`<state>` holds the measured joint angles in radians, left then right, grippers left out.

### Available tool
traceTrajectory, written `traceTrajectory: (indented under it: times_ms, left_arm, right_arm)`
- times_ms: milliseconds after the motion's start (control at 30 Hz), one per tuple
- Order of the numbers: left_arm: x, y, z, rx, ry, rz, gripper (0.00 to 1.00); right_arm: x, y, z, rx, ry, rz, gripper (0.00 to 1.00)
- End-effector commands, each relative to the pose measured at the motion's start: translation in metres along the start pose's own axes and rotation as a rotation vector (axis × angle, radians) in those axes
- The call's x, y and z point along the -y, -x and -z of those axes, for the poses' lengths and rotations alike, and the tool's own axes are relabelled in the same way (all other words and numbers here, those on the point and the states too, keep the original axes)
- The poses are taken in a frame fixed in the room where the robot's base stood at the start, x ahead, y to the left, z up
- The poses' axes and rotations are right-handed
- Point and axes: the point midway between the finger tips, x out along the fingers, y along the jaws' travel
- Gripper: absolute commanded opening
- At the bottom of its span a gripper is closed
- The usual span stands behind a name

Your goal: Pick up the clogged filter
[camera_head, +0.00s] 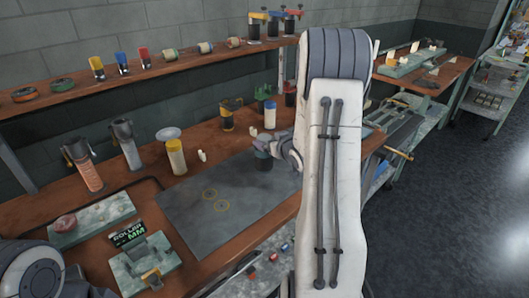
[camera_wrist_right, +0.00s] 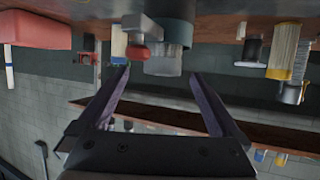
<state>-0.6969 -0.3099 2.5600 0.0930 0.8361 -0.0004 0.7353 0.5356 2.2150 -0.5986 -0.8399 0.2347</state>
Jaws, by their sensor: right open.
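My right gripper (camera_head: 268,145) reaches over the back of the dark mat on the workbench, partly hidden by my right arm. In the right wrist view its two fingers (camera_wrist_right: 158,76) are spread apart with nothing between them. A dark, short cylinder (camera_head: 262,161) stands on the mat right by the gripper. In the wrist view, which is upside down, a grey-teal cylinder (camera_wrist_right: 172,38) lies ahead of the fingertips, with a small red-tipped part (camera_wrist_right: 137,50) beside it. I cannot tell for sure which thing is the clogged filter. My left gripper does not show.
A yellow jar (camera_head: 176,158) stands left of the mat (camera_head: 205,215). A shelf (camera_head: 150,70) runs along the wall. The mat's front is clear.

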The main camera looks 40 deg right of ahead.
Motion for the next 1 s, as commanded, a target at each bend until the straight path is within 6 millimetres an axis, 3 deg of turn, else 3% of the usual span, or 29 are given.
traceTrajectory:
  times_ms: [300, 600, 633, 867, 900, 1000]
  left_arm:
    - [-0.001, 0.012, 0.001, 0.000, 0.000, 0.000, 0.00]
    - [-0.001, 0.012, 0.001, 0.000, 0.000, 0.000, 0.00]
    - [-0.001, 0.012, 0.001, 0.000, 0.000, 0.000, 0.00]
    - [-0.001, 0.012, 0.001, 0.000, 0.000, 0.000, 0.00]
    - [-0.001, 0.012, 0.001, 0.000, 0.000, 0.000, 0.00]
    - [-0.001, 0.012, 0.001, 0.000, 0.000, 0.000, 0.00]
  right_arm:
    - [0.004, -0.042, -0.004, 0.001, 0.001, 0.000, 0.99]
    - [0.003, -0.049, -0.005, 0.000, 0.000, -0.002, 0.99]
    - [0.003, -0.049, -0.005, 0.000, 0.000, -0.002, 0.96]
    - [0.003, -0.049, -0.004, 0.000, 0.001, -0.002, 0.08]
    - [0.003, -0.049, -0.004, 0.000, 0.001, -0.002, 0.00]
    - [0.003, -0.049, -0.004, -0.002, 0.001, -0.002, 0.00]
